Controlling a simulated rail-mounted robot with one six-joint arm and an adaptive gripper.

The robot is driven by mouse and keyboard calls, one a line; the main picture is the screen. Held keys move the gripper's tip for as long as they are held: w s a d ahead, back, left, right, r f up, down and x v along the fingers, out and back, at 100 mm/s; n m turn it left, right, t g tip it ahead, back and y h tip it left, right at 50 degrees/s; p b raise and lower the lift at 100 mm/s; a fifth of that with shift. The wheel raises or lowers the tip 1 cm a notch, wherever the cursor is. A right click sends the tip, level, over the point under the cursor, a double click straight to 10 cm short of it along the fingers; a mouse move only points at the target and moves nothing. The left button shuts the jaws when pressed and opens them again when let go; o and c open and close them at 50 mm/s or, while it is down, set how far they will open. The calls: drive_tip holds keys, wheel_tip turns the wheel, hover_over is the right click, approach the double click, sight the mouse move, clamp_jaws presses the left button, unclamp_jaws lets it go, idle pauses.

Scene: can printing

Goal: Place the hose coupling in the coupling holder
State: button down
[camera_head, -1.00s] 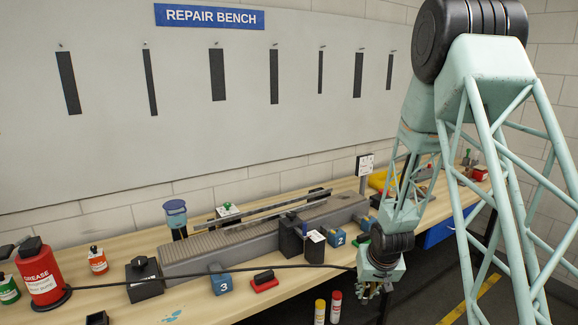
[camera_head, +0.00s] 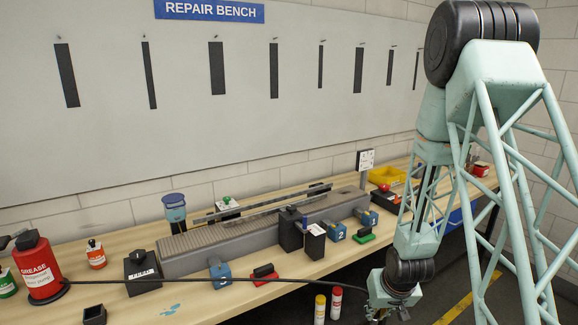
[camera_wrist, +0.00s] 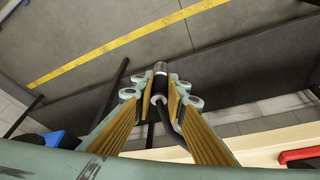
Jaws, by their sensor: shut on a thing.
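My gripper (camera_wrist: 160,105) is shut on the hose coupling (camera_wrist: 160,70), a short grey and dark cylinder whose tip sticks out beyond the fingers in the wrist view. A black hose (camera_head: 200,281) runs from the red grease container (camera_head: 38,272) across the bench front to my gripper. In the head view my gripper (camera_head: 377,315) is low, in front of the bench edge, and the coupling is too hidden to make out. A small open black box (camera_head: 94,316) stands at the bench's front left; I cannot tell whether it is the coupling holder.
The bench (camera_head: 180,300) carries a long grey conveyor-like unit (camera_head: 250,235), blue numbered blocks (camera_head: 219,271), a red block (camera_head: 265,275) and a green block (camera_head: 364,236). Red and yellow cylinders (camera_head: 320,308) stand below the front edge. Floor with a yellow line (camera_wrist: 120,40) lies beyond my gripper.

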drive_tip(key=a, duration=0.6)
drive_tip(key=shift+a, duration=0.4)
wheel_tip(320, 180, up, 5)
drive_tip(key=p, duration=0.5)
idle(0.4)
drive_tip(key=shift+a, duration=0.1)
idle(0.4)
